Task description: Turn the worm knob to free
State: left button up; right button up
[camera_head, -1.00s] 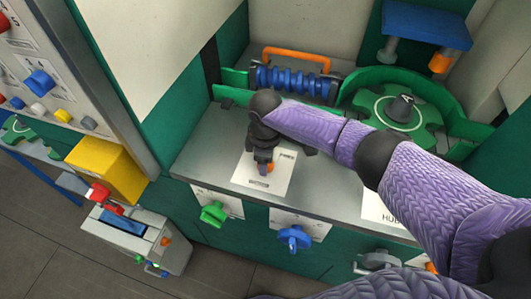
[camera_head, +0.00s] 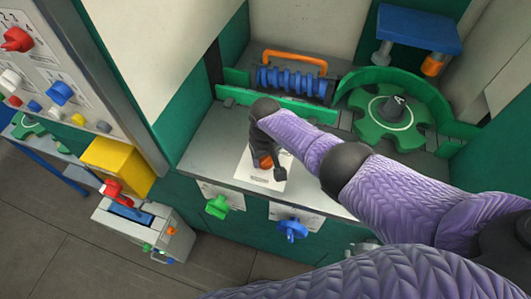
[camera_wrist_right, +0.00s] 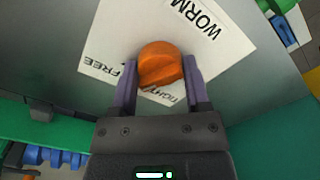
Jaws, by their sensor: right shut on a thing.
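The worm knob is an orange knob (camera_wrist_right: 160,63) on a white label sheet (camera_wrist_right: 105,50) printed WORM, FREE and TIGHT. FREE reads at the left of the knob and TIGHT below it in the right wrist view. My right gripper (camera_wrist_right: 160,85) is shut on the knob, one finger on each side. In the head view the knob (camera_head: 265,162) shows beside the dark gripper (camera_head: 267,168), on the grey bench top. I cannot tell exactly which word the knob points to. The blue worm (camera_head: 292,82) lies behind, under an orange handle (camera_head: 294,60). My left gripper is not in view.
A green toothed wheel (camera_head: 392,122) with a grey cone sits right of the worm. A green knob (camera_head: 217,207) and a blue knob (camera_head: 292,229) are on the bench front. A control panel (camera_head: 62,75) and a yellow box (camera_head: 118,165) stand at the left.

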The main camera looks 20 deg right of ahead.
jog(key=shift+m+p, duration=0.45)
jog(key=shift+m, duration=1.55)
jog(key=o, duration=1.3)
notch_tip(320, 180, up, 10)
jog(key=p, duration=0.6)
